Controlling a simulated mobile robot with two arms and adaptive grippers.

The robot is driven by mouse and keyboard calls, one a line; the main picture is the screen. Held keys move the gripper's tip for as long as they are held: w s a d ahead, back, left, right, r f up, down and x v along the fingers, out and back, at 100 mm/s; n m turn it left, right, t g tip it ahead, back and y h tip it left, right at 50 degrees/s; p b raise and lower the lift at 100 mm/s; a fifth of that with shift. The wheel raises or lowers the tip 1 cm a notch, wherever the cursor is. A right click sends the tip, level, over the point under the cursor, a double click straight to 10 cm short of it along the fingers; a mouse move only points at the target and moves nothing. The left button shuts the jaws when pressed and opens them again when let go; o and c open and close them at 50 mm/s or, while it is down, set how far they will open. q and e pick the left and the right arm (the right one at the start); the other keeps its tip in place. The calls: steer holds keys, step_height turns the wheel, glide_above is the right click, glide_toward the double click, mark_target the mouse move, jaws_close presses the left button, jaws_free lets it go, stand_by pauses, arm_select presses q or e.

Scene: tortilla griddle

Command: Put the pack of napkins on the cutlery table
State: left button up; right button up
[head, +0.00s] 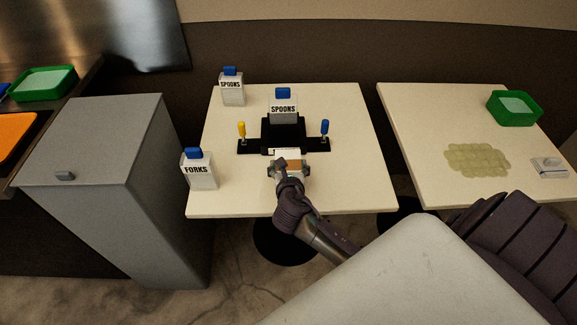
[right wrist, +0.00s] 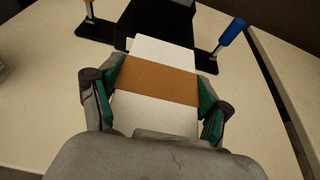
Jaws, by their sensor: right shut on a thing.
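The pack of napkins (right wrist: 158,78) is white with a brown paper band. My right gripper (right wrist: 160,92) is shut on it, one finger on each side of the band. In the head view the right gripper (head: 288,168) is over the front middle of the cutlery table (head: 345,190), and only a little of the pack shows. I cannot tell whether the pack touches the tabletop. Its far end is close to the black holder (head: 283,135). My left gripper is not in view.
The black holder carries a yellow-handled (head: 241,129) and a blue-handled piece (head: 325,127), with a spoons box (head: 283,108) at its back. Another spoons box (head: 232,91) and a forks box (head: 198,171) stand at left. A second table (head: 420,130) is at right. The cutlery table's right side is clear.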

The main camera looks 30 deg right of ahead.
steer(key=o, duration=1.2)
steer(key=shift+f, duration=0.1)
steer(key=shift+r, duration=0.2)
steer(key=v, duration=1.2)
